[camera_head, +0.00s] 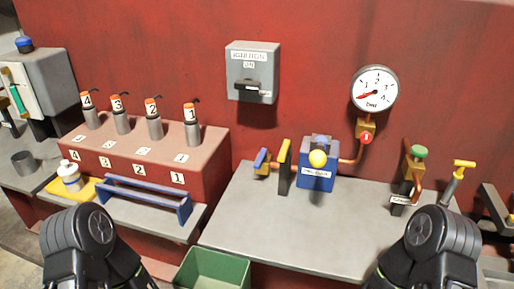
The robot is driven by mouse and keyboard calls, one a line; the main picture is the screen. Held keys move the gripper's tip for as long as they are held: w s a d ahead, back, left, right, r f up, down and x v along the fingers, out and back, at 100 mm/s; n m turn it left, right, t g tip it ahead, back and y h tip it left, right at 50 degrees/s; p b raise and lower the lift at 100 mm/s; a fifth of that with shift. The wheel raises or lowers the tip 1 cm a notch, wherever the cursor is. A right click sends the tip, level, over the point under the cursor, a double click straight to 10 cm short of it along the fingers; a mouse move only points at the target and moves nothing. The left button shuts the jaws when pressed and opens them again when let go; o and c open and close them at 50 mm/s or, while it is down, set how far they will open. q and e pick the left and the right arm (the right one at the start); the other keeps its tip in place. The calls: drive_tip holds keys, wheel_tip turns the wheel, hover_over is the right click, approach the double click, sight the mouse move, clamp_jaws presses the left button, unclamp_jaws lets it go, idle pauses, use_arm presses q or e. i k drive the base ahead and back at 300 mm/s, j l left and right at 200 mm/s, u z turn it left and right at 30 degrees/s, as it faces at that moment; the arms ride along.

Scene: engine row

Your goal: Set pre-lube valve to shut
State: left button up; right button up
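A blue pump box (316,182) with a yellow ball on top and a white label too small to read stands on the grey bench. Left of it are a brass fitting with a blue lever (261,158) and an upright yellow plate or lever (284,155) on a dark post. A copper pipe (356,155) runs from the box up to the gauge. Right of these stands a brass valve with a green knob (418,152) and a small label. I cannot tell which one is the pre-lube valve. My two dark arms show at the bottom; neither gripper is in view.
A round gauge (374,88) and a grey switch box (252,72) are on the red wall. A blue rail (145,199) and several numbered cylinders stand left. A green bin (213,270) sits in front. A yellow-handled pump (457,180) stands right. The bench (290,228) is clear in front.

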sight(262, 155)
drive_tip(key=k+l+z, duration=0.1)
drive_tip(key=k+z, duration=0.15)
drive_tip(key=z, duration=0.15)
drive_tip(key=k+l+z, duration=0.2)
drive_tip(key=z, duration=0.15)
drive_tip(key=k+l+z, duration=0.2)
drive_tip(key=z, duration=0.2)
drive_tip(key=l, duration=0.05)
